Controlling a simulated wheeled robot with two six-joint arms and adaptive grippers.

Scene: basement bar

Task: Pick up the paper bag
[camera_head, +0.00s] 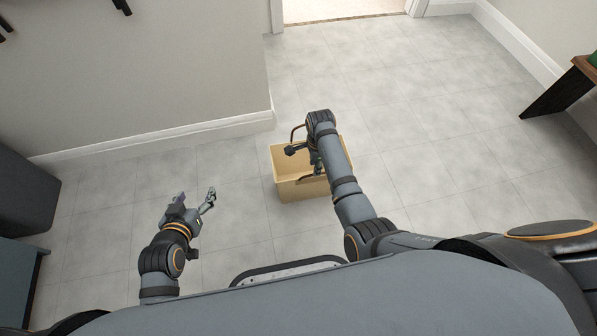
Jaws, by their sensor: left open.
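The paper bag (303,189) is a tan, open-topped bag standing upright on the tiled floor near the middle of the view. Thin brown handle loops show at its back and front. My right arm reaches over it from the right. My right gripper (302,161) is over the bag's opening, largely hidden by its own wrist. I cannot tell whether it touches a handle or is shut. My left gripper (196,196) is open and empty, to the left of the bag and clear of it.
A wall with a white baseboard (150,138) ends in a corner behind the bag. A doorway (340,10) is at the back. Dark furniture (25,195) stands at the left, and a wooden-topped table (565,90) at the right. The floor around the bag is clear.

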